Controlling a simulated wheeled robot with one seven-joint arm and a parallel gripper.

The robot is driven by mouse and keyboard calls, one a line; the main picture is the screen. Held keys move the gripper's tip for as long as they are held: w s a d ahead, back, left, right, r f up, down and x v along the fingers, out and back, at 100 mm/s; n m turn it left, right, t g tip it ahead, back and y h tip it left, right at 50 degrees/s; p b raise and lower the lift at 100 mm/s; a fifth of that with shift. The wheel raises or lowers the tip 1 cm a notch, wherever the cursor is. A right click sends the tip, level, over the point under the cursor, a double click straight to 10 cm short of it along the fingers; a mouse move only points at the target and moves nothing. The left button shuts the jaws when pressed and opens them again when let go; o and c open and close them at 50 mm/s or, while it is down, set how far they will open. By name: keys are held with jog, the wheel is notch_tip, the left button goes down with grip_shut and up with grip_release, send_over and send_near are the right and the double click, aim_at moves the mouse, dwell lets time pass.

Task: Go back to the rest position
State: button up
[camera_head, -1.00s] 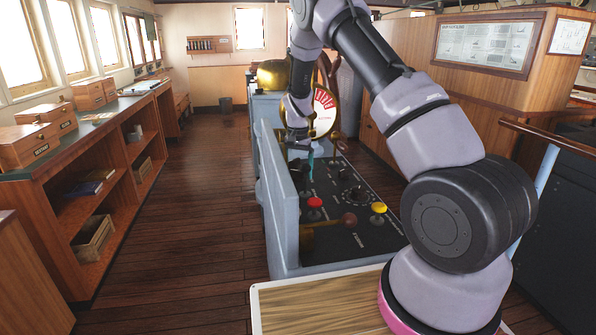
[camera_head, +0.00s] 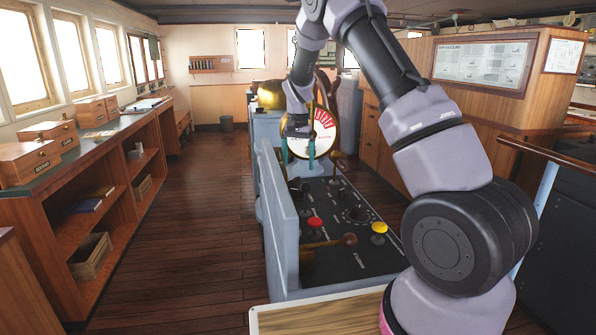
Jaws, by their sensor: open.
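My gripper (camera_head: 298,153) hangs from my arm above the far part of the control console. Its two teal fingertips are apart with nothing seen between them. The console panel (camera_head: 333,222) below carries a red button (camera_head: 314,222), a yellow button (camera_head: 379,228), a dark round dial (camera_head: 357,214) and a lever with a brown knob (camera_head: 349,240). The gripper is clear of these buttons. A brass-rimmed gauge (camera_head: 325,135) with a red and white face stands just behind the gripper and is partly covered by it.
A raised grey side wall (camera_head: 281,235) bounds the console on the left. A wooden board (camera_head: 310,318) lies in front. Shelves with wooden boxes (camera_head: 27,162) line the left wall. A wooden cabinet (camera_head: 480,100) stands right. The plank floor (camera_head: 190,240) is clear.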

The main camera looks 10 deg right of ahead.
jog(key=shift+r, duration=0.1)
jog(key=s+d+r+t+y, duration=0.1)
jog(key=s+d+r+t, duration=0.1)
jog(key=s+r, duration=0.75)
jog(key=s+d+r+t+y, duration=0.15)
jog(key=s+r, duration=0.45)
jog(key=r, duration=0.6)
jog(key=s+d+r+n+t, duration=0.1)
jog(key=s+r+t, duration=0.1)
jog(key=s, duration=0.8)
jog(key=s+d+r+n+t, duration=0.1)
jog(key=s+r, duration=0.1)
jog(key=s, duration=0.8)
jog(key=shift+s+d+t, duration=0.3)
jog(key=shift+t, duration=0.05)
